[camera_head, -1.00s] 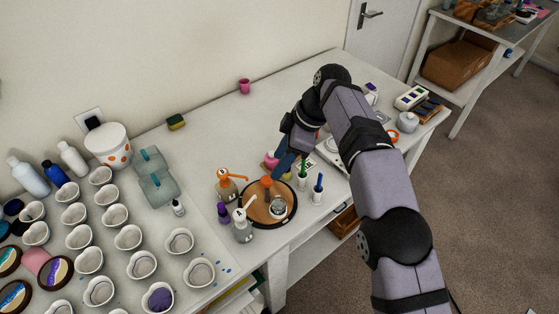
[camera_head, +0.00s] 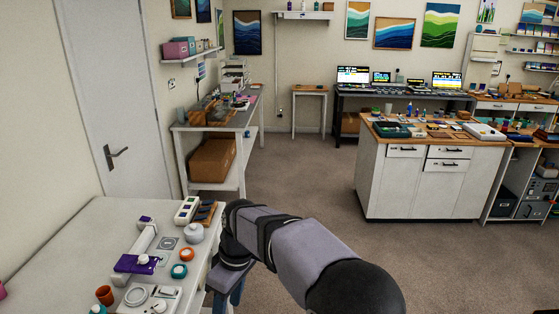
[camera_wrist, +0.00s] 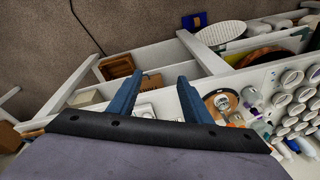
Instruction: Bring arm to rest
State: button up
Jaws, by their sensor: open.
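My gripper (camera_wrist: 158,92) is open in the wrist view, with its two blue fingers spread apart and nothing between them. Past the fingers lie the edge of the white table and the shelf under it. In the head view my arm reaches in from the lower right, and the blue gripper part (camera_head: 224,283) hangs down beside the right edge of the white table (camera_head: 70,240).
On the table near my arm stand a white pot (camera_head: 194,233), an orange ring (camera_head: 187,254) and a purple-topped device (camera_head: 137,262). A round wooden tray (camera_wrist: 221,101) with bottles shows in the wrist view. Open carpet (camera_head: 300,180) lies beyond, before a white island (camera_head: 425,185).

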jog(key=s+d+f+m+h, duration=0.15)
jog(key=d+m, duration=0.25)
jog(key=d, duration=0.5)
jog(key=s+d+f+m, duration=0.1)
jog(key=s+d+m, duration=0.25)
jog(key=d, duration=0.65)
jog(key=s+d+f+m, duration=0.4)
jog(key=s+d+m, duration=0.2)
jog(key=s+d, duration=0.45)
notch_tip(320, 180, down, 36)
jog(key=b, duration=3.5)
jog(key=shift+s+a+h, duration=0.25)
jog(key=shift+s+h, duration=0.1)
jog(key=shift+s, duration=0.05)
jog(key=shift+r, duration=0.15)
